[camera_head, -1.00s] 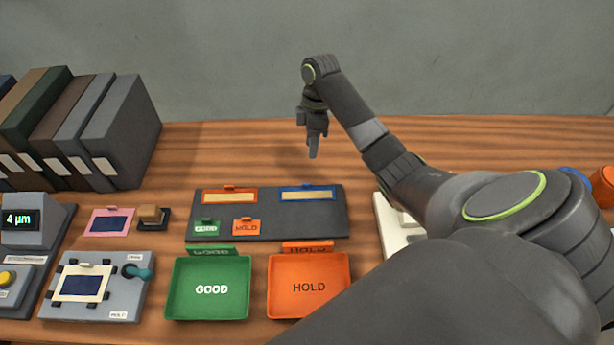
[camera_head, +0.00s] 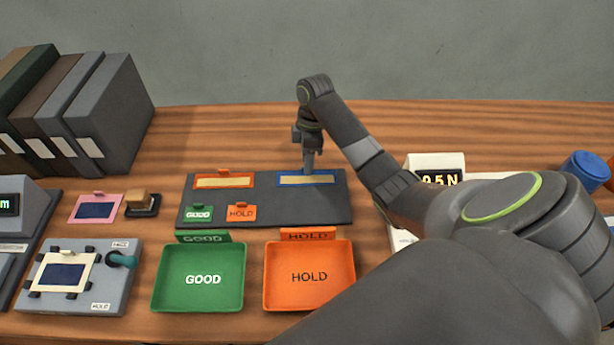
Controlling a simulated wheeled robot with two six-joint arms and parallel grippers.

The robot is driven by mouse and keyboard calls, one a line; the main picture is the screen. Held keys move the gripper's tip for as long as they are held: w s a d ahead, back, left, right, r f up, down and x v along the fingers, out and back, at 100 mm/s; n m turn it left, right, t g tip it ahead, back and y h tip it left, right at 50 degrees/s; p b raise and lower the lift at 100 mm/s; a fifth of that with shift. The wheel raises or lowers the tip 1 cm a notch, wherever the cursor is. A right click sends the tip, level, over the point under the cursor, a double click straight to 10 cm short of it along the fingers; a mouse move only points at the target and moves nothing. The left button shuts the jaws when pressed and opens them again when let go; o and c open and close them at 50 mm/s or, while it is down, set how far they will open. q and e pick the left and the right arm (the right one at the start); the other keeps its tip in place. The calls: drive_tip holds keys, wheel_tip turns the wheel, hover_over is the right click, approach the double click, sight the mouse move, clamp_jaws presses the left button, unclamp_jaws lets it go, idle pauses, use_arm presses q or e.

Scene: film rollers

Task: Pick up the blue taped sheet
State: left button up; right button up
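The blue taped sheet (camera_head: 325,181) is a cream strip with a blue border, lying on the dark board (camera_head: 270,215) at its back right. My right gripper (camera_head: 308,171) points down right at the sheet's far edge, in front of its middle in the picture. Its fingers look narrow and seen edge-on, so I cannot tell whether they are open, or whether they touch the sheet. An orange-bordered strip (camera_head: 223,181) lies on the board to the left. My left gripper is not in view.
A green GOOD tray (camera_head: 170,285) and an orange HOLD tray (camera_head: 338,288) stand in front of the board. Small GOOD and HOLD tags lie on it. Binders (camera_head: 115,115) stand at the back left. A white device (camera_head: 435,162) with a display is at right, partly hidden by my arm.

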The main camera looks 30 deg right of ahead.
drive_tip(key=shift+a+f, duration=0.1)
drive_tip(key=shift+f, duration=0.7)
clamp_jaws()
drive_tip(key=shift+r, duration=0.1)
drive_tip(key=shift+r, duration=0.2)
wheel_tip(320, 180, up, 2)
drive_tip(key=shift+r, duration=0.1)
wheel_tip(320, 180, up, 7)
drive_tip(key=p, duration=0.6)
drive_tip(key=shift+r, duration=0.15)
